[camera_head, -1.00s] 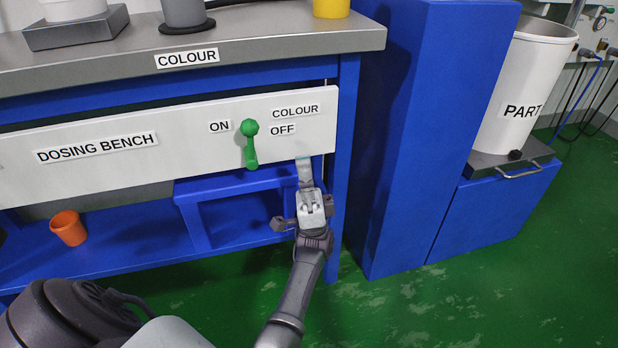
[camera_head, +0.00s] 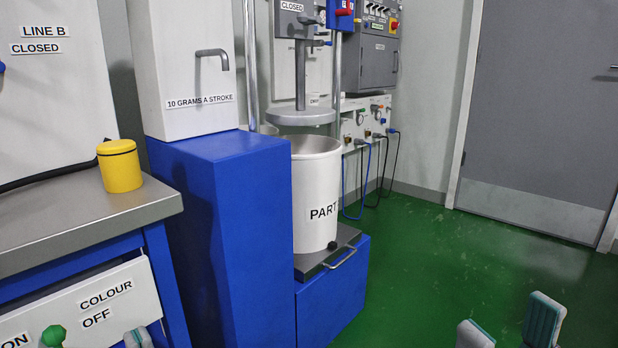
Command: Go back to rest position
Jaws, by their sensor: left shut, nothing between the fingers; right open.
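The tip of my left gripper (camera_head: 138,338) shows at the bottom edge on the left, shut, in front of the white panel (camera_head: 148,292) beside the word OFF. The rest of that gripper is out of view. The green knob (camera_head: 54,336) of the colour lever is to its left, apart from it; its handle is cut off by the lower edge. My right gripper (camera_head: 508,327) is at the lower right, open and empty over the green floor. Only its two padded fingertips show.
The grey bench top (camera_head: 90,217) carries a yellow capped pot (camera_head: 120,166). A tall blue pedestal (camera_head: 225,230) stands beside it. A white drum (camera_head: 315,190) sits on a blue base (camera_head: 332,300) under a round plate (camera_head: 301,117). The green floor (camera_head: 430,255) is clear towards the grey door (camera_head: 545,110).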

